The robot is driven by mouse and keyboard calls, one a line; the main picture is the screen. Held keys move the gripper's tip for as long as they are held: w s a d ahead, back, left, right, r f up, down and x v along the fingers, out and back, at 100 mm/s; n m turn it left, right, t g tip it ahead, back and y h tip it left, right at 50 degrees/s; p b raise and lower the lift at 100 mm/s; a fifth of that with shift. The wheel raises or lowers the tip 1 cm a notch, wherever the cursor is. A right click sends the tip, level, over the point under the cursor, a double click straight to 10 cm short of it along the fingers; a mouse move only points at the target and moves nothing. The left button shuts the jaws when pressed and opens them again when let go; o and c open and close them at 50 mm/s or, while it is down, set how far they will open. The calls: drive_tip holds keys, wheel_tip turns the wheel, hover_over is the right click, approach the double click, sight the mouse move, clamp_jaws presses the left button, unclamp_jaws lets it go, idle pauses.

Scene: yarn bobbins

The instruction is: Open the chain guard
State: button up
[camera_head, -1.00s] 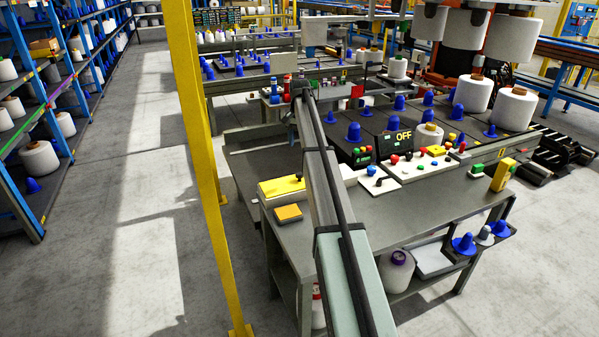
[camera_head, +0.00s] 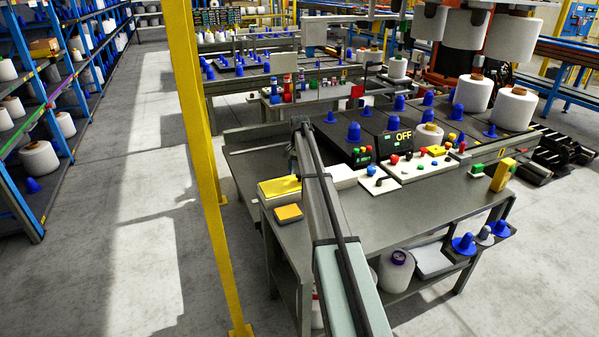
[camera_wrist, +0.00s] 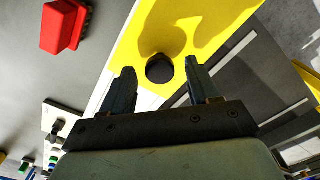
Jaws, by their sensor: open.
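The yellow panel with a white edge (camera_wrist: 190,25) fills the upper middle of the wrist view; it looks like the chain guard. A dark round knob (camera_wrist: 160,68) stands on it. My gripper (camera_wrist: 161,80) is open, with one finger on each side of the knob and a gap to each. I cannot tell how far the fingertips are above the panel. In the head view, a yellow-topped box (camera_head: 278,187) lies on the grey bench left of my arm, apparently the same guard.
A red block (camera_wrist: 65,27) shows at the upper left of the wrist view. A small orange-topped box (camera_head: 288,213) sits in front of the guard. A white control panel (camera_head: 412,170) and blue cones are to the right. A yellow post (camera_head: 203,130) stands left of the bench.

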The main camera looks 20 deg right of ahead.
drive_tip(key=shift+f, duration=0.15)
clamp_jaws()
idle(0.5)
